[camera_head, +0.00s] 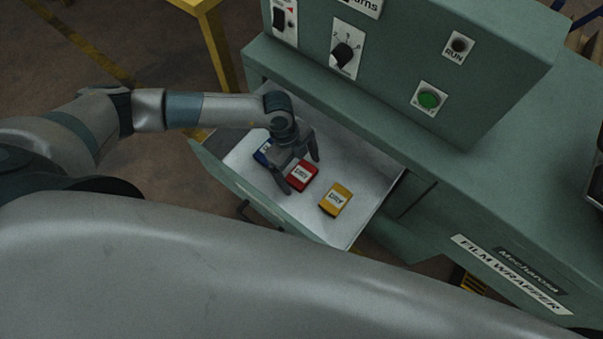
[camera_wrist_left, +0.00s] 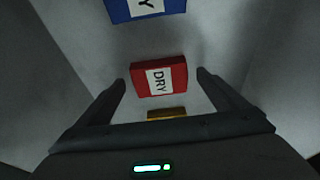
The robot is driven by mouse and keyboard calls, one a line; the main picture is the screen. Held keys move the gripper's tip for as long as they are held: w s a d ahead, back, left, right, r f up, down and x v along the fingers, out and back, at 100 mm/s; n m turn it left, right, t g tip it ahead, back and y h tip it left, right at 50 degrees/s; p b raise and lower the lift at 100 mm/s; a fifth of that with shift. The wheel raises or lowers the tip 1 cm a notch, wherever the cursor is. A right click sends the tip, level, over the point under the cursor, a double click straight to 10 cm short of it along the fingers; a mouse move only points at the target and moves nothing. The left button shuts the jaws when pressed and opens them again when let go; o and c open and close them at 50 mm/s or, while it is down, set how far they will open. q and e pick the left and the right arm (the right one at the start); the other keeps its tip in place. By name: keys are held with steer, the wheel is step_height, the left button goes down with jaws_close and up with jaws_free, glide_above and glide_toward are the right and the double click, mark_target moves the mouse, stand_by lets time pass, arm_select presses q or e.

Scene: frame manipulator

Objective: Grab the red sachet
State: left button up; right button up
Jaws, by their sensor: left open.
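The red sachet (camera_head: 302,175), with a white label, lies flat in the open drawer between a blue and a yellow sachet. In the left wrist view the red sachet (camera_wrist_left: 158,79) lies ahead, with its label reading DRY, between the lines of my two fingers. My left gripper (camera_head: 300,177) is open over the drawer, with its fingers on either side of the red sachet in the head view. It also shows in the left wrist view (camera_wrist_left: 160,82). Whether the fingers touch the sachet or its floor I cannot tell. My right gripper is not in view.
The blue sachet (camera_head: 263,152) is partly hidden by my left gripper; the yellow sachet (camera_head: 335,199) lies to the right. The drawer's front wall (camera_head: 262,208) and the green machine cabinet (camera_head: 400,140) with knob and buttons bound the space. Bare drawer floor lies to the right.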

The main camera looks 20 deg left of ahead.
mark_target(302, 176)
arm_select(q)
steer(key=c, duration=1.2)
steer(key=shift+o, duration=0.2)
steer(key=shift+r, duration=0.1)
steer(key=shift+r, duration=0.6)
steer(key=r, duration=0.2)
steer(key=d+r, duration=0.1)
steer(key=shift+s+r, duration=0.15)
steer(key=shift+s, duration=0.25)
steer(key=s+d+r, duration=0.6)
steer(key=d, duration=0.2)
steer(key=shift+s+r, duration=0.2)
steer(key=shift+s, duration=0.1)
